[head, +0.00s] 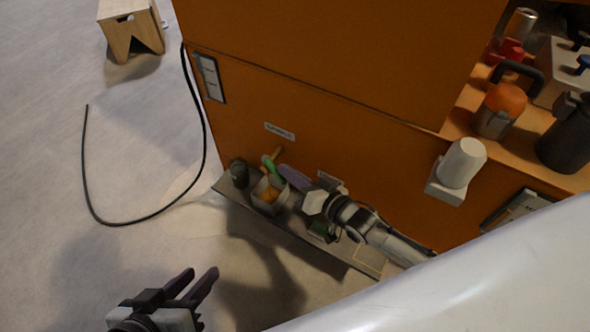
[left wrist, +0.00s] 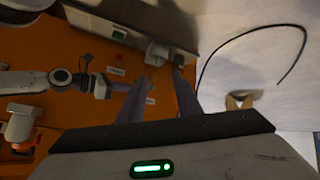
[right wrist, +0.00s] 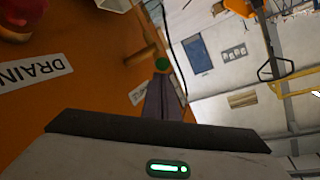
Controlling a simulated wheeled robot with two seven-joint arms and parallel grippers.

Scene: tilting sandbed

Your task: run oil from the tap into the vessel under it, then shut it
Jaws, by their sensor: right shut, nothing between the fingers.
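On the orange cabinet's low front is what looks like the tap, with a green part (head: 268,164) and a tan bar across it. A green round end (right wrist: 162,64) also shows in the right wrist view. A grey square vessel (head: 257,201) stands on the shelf below it, with something orange-yellow inside; I cannot tell whether that is oil, and no stream is clear. My right gripper (head: 287,172) is shut and empty, its tips close beside the green part; contact is unclear. My left gripper (head: 203,278) is open and empty, well in front of the shelf.
A dark cup (head: 239,174) stands left of the vessel on the narrow shelf (head: 330,258). A small green item (head: 320,230) lies right of it. A DRAIN label (right wrist: 32,71) is on the cabinet. A black cable (head: 150,218) curves over the open floor at left.

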